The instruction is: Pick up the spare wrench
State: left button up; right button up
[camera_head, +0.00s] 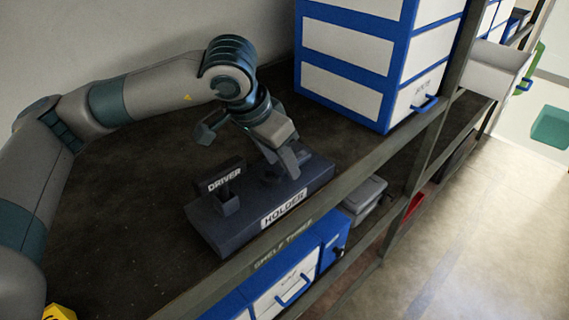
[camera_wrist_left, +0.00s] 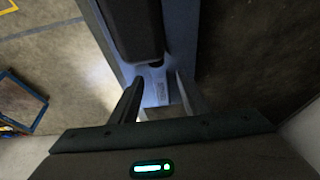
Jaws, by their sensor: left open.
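A dark blue-grey holder (camera_head: 215,235), with a label reading HOLDER, sits on the dark shelf near its front edge. A dark piece marked DRIVER (camera_head: 226,175) stands upright at its left end. My left gripper (camera_head: 285,168) points down over the right part of the holder, with its jaws open. In the left wrist view, the open fingers (camera_wrist_left: 159,82) straddle the holder's middle, where a pale surface (camera_wrist_left: 155,92) shows between them. I cannot clearly make out the spare wrench; the gripper may hide it. My right gripper is not in view.
A large blue and white drawer cabinet (camera_head: 350,65) stands behind and right of the holder. The shelf's front rail (camera_head: 345,180) runs close before it. Lower down are blue and white bins (camera_head: 285,285) and a grey box (camera_head: 362,195). The shelf left of the holder (camera_head: 130,215) is clear.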

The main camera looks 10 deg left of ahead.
pick_arm(q)
jog(key=shift+c, duration=0.3)
grip_shut()
jog(key=shift+r, duration=0.15)
jog(key=shift+r+b, duration=0.5)
jog(key=shift+b, duration=0.05)
jog(key=r, duration=0.1)
jog(key=r+b, duration=0.2)
jog(key=shift+w+d, duration=0.35)
jog(key=shift+w, duration=0.05)
jog(key=w+d+r+b, duration=0.4)
jog(key=w+d+r, duration=0.2)
jog(key=w+d, duration=0.1)
jog(key=shift+w+r, duration=0.4)
jog(key=shift+w, duration=0.1)
